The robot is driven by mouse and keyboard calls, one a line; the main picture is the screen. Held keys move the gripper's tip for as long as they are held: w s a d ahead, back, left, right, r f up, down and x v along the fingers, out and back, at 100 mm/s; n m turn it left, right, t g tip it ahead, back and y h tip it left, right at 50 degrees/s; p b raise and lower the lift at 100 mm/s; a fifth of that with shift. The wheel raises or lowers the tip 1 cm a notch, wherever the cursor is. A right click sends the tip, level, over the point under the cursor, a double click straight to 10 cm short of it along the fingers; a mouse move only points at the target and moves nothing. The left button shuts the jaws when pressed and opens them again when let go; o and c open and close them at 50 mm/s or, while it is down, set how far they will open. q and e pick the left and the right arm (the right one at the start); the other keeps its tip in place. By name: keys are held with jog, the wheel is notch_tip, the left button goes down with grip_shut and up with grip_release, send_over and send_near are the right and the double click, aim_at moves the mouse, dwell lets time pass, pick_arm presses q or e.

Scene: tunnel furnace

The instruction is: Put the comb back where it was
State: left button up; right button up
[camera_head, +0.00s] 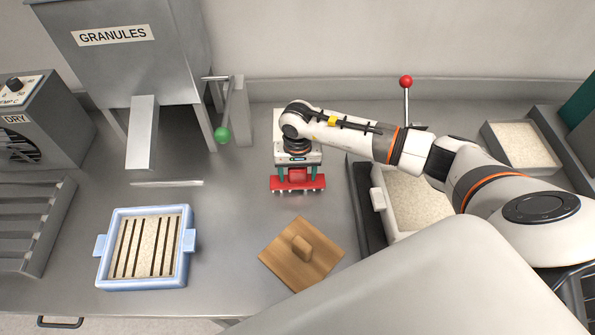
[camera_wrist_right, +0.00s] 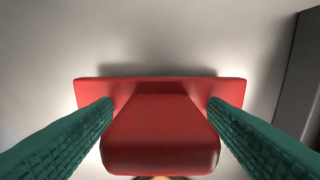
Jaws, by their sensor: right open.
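The red comb (camera_head: 298,184), with a row of small teeth along its front edge, is at the back middle of the steel table. My right gripper (camera_head: 297,172) is open over it, pointing down, with one green finger on each side of the comb's raised grip. In the right wrist view the comb's red grip (camera_wrist_right: 160,135) lies between the two open fingers (camera_wrist_right: 160,106), and its wide bar shows beyond them. I cannot tell whether the fingers touch it. A pale panel (camera_head: 279,117) behind the comb is partly hidden by my right wrist. My left gripper is not in view.
A blue tray (camera_head: 103,268) with grooved granules stands front left; a wooden board with a knob (camera_head: 279,252) lies front middle. A granules hopper (camera_head: 142,60) with a green-knobbed lever (camera_head: 222,134) stands back left. A granule-filled bin (camera_head: 400,205) sits under my right arm.

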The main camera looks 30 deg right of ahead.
notch_tip(320, 180, up, 11)
jog(key=b, duration=0.4)
jog(key=shift+w, duration=0.1)
jog(key=shift+r, duration=0.55)
